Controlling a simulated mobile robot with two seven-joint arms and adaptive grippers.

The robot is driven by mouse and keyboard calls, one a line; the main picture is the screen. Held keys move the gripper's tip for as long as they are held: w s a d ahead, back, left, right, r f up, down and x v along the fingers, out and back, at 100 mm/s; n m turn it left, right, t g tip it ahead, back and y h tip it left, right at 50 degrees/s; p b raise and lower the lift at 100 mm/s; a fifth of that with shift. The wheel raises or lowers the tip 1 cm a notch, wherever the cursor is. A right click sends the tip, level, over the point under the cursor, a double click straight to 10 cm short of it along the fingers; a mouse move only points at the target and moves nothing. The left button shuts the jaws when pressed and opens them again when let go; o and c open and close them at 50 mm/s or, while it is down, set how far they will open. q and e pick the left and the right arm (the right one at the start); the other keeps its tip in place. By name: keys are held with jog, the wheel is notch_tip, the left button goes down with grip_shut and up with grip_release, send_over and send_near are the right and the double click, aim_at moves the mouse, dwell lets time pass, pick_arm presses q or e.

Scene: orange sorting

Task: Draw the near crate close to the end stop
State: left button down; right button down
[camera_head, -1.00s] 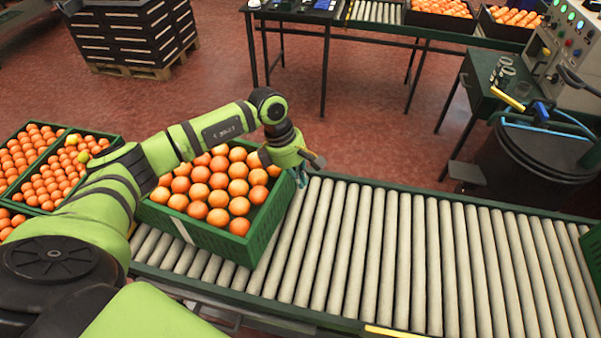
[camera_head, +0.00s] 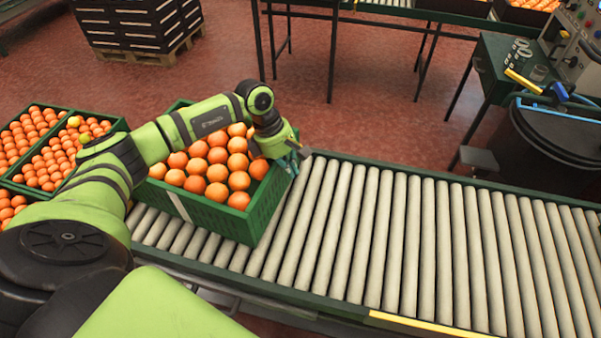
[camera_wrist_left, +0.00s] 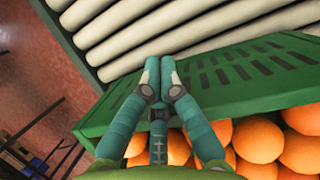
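The near crate (camera_head: 222,219) is green, full of oranges (camera_head: 211,172), and stands on the left part of the roller conveyor. My left gripper (camera_head: 294,161) is at the crate's right wall, near its far corner. In the left wrist view, its teal fingers (camera_wrist_left: 162,76) reach over the crate's rim, close together, beside the slotted wall (camera_wrist_left: 250,72). They overlap the rim in the picture; whether they grip it cannot be told. My right gripper is not in view. I cannot make out an end stop in the head view.
The conveyor rollers (camera_head: 400,235) right of the crate are bare. Other orange crates (camera_head: 45,150) stand at the left. A table with tools (camera_head: 495,62) and a dark drum (camera_head: 560,140) stand beyond the conveyor. A pallet stack (camera_head: 135,25) is at the back left.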

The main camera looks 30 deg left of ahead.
pick_arm(q)
jog(key=shift+s+a+f, duration=0.3)
jog(key=shift+s+a, duration=0.05)
jog(key=shift+a, duration=0.3)
jog(key=shift+s+a+f, duration=0.3)
jog(key=shift+a, duration=0.35)
jog(key=shift+d, duration=0.1)
notch_tip(320, 180, up, 12)
jog(key=r+p, duration=0.1)
jog(key=p, duration=0.6)
send_over(274, 162)
jog(key=d, duration=0.3)
jog(key=shift+w+d+f, duration=0.1)
jog(key=shift+w+f, duration=0.2)
jog(key=shift+w, duration=0.15)
